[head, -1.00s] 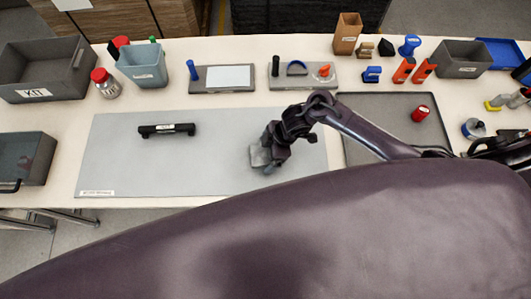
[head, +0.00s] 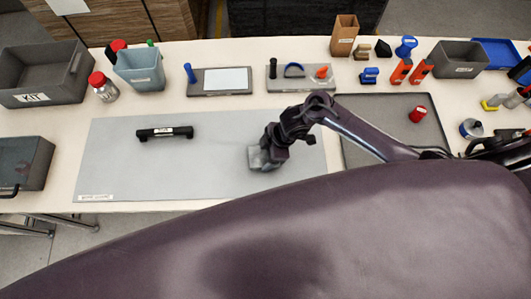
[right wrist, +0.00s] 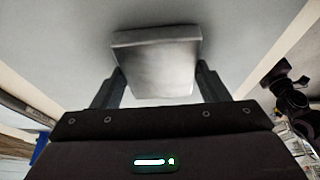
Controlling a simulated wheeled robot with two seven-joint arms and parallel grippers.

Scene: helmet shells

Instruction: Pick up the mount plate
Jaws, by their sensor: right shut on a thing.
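The mount plate, a silver-grey metal piece, shows between my right fingers in the right wrist view (right wrist: 155,62). In the head view the same grey piece (head: 257,160) is at the tip of my right gripper (head: 268,152), over the right part of the grey mat. My right gripper is shut on it, one finger on each side. The gripper partly hides the piece in the head view. I cannot tell whether it touches the mat. My left gripper is not in view.
The grey mat (head: 215,180) has a black handle-like bar (head: 165,133) on its left. A KIT bin (head: 75,88), a blue-grey bin (head: 140,82) and tool boards line the back. The mat's middle is clear.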

